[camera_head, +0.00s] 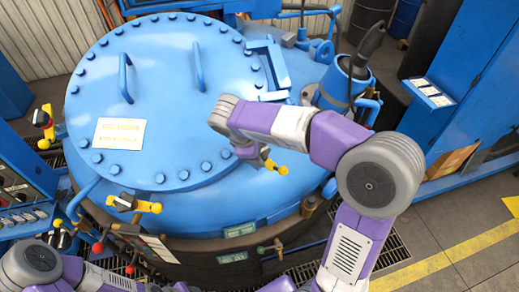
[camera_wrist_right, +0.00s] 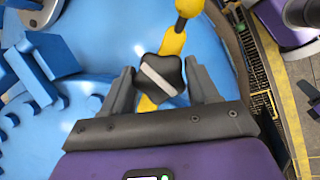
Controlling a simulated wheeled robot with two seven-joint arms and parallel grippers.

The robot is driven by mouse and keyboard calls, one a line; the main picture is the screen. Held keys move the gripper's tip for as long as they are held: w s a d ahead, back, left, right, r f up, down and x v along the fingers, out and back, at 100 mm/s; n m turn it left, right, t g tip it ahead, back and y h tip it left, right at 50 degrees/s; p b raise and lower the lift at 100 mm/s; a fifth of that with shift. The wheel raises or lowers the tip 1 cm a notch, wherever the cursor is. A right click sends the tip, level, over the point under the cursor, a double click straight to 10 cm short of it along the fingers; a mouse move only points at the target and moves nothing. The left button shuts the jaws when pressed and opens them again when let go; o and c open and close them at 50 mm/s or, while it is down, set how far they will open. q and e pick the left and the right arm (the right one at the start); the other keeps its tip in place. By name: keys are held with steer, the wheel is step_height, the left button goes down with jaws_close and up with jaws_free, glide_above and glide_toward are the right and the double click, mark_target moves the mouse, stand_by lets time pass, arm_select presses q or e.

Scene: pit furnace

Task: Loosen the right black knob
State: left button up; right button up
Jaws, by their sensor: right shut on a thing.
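The right black knob (camera_wrist_right: 161,77) has a lobed shape with a pale bar across its top. It sits on a yellow clamp (camera_wrist_right: 172,44) on the blue furnace lid. My right gripper (camera_wrist_right: 162,84) is shut on the knob, one finger on each side. In the head view my right gripper (camera_head: 260,155) is at the right side of the lid, and the knob is mostly hidden there. The clamp's yellow end (camera_head: 283,170) shows beside it. My left arm is at the bottom left; its gripper is out of view.
Another black knob (camera_head: 124,201) on a yellow clamp is at the lid's front left, and one more (camera_head: 41,118) is at the far left. The round bolted lid (camera_head: 170,80) fills the middle. A blue cylinder (camera_head: 343,85) with a cable stands right of it.

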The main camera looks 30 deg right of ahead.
stand_by(0.3)
steer(key=o, duration=1)
steer(key=v, duration=0.7)
steer(key=shift+a+r, duration=0.2)
steer(key=shift+r, duration=0.1)
